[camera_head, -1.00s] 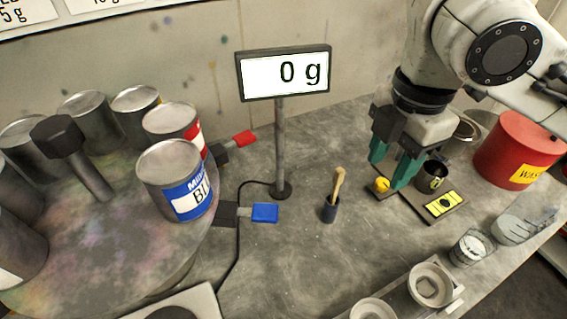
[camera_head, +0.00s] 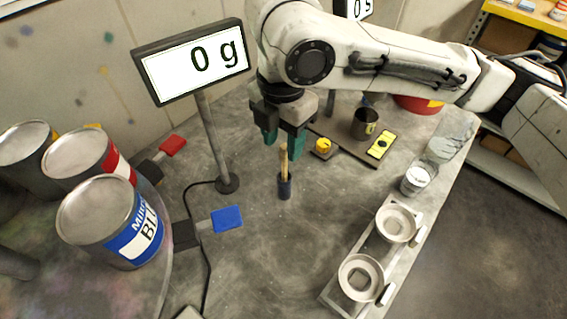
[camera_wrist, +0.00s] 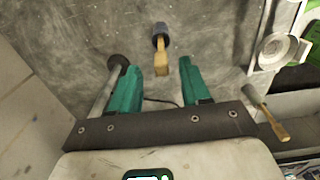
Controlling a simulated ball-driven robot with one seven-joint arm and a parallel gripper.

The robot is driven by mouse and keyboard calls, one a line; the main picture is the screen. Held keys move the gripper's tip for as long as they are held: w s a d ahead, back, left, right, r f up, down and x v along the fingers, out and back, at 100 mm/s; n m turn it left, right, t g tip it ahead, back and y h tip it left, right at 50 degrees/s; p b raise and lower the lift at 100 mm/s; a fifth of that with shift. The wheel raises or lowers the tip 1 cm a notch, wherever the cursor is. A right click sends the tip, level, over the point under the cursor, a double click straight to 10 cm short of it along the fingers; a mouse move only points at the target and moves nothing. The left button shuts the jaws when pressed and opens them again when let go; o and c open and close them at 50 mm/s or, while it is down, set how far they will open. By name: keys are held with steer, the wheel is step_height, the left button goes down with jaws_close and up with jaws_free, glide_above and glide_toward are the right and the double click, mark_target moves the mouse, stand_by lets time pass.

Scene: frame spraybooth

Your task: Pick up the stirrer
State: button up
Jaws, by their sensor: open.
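The stirrer (camera_head: 283,161) is a light wooden stick standing nearly upright in a small dark holder (camera_head: 285,187) on the grey table. In the wrist view the stirrer (camera_wrist: 161,57) points toward my gripper, with the holder (camera_wrist: 160,29) beyond it. My gripper (camera_head: 280,143) has green fingers that are open and empty. It is above and just behind the stirrer in the head view. In the wrist view the stirrer's near end lines up with the gap between the fingertips (camera_wrist: 160,73). The stirrer's top is close to the fingers in the head view; I cannot tell the exact distance.
A display on a post (camera_head: 209,135) reading 0 g stands left of my gripper. Paint cans (camera_head: 110,222) and a blue tab (camera_head: 227,218) are further left. A yellow knob (camera_head: 323,146), a dark cup (camera_head: 365,124) and pale round dishes (camera_head: 396,223) are to the right.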

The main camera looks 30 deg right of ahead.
mark_target(284, 173)
steer(key=shift+s+d+f, duration=0.1)
steer(key=shift+f, duration=1.85)
steer(key=shift+c, duration=0.4)
jaws_close()
